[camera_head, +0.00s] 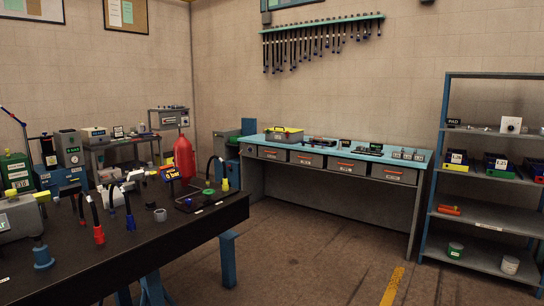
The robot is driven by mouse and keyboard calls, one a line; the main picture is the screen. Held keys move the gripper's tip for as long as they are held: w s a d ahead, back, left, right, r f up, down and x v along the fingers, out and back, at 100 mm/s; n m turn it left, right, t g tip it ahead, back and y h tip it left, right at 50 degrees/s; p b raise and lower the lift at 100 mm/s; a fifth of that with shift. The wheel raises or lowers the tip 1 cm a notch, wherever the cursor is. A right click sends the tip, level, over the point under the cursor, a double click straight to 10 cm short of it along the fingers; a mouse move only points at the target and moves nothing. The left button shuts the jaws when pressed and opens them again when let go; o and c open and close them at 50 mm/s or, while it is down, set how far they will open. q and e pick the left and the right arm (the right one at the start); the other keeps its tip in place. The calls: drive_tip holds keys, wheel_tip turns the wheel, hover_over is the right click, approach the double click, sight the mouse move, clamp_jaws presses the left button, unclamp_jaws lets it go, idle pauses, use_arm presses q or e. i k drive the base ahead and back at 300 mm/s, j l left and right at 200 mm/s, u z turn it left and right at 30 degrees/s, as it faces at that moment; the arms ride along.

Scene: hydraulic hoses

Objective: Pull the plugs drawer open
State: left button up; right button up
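A row of several grey drawers with orange handles sits under the blue top of the workbench (340,149) against the back wall. From left to right they are a first drawer (271,154), a second drawer (306,160), a third drawer (345,168) and a drawer at the right end (394,175). All look shut, with fronts flush. Each has a small white label too small to read, so I cannot tell which is the plugs drawer. Neither of my grippers shows in this view.
A black table (150,248) with hoses and fittings fills the left foreground. A grey shelf rack (480,215) with bins stands at the right. The brown floor (310,255) between table, workbench and rack looks clear.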

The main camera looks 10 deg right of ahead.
sight(280, 151)
drive_tip(key=i+z, duration=0.15)
drive_tip(key=i, duration=1.15)
drive_tip(key=i+l+z, duration=0.1)
drive_tip(key=i+z, duration=0.2)
drive_tip(key=i, duration=0.2)
drive_tip(key=i+z, duration=0.3)
drive_tip(key=i, duration=0.25)
drive_tip(key=i+j+z, duration=0.1)
drive_tip(key=i+z, duration=0.2)
drive_tip(key=i, duration=0.25)
drive_tip(key=i+j+z, duration=0.35)
drive_tip(key=i, duration=0.15)
drive_tip(key=i+u, duration=0.2)
drive_tip(key=i, duration=0.3)
drive_tip(key=i+l+u, duration=0.15)
drive_tip(key=i, duration=0.3)
drive_tip(key=i+l+u, duration=0.2)
drive_tip(key=i, duration=0.3)
drive_tip(key=i+l+u, duration=0.2)
drive_tip(key=i, duration=0.25)
drive_tip(key=i+j, duration=0.25)
drive_tip(key=i, duration=0.2)
drive_tip(key=i+j, duration=0.25)
drive_tip(key=i, duration=0.2)
drive_tip(key=i+j, duration=0.25)
drive_tip(key=i, duration=0.2)
drive_tip(key=i+j, duration=0.2)
drive_tip(key=i, duration=0.2)
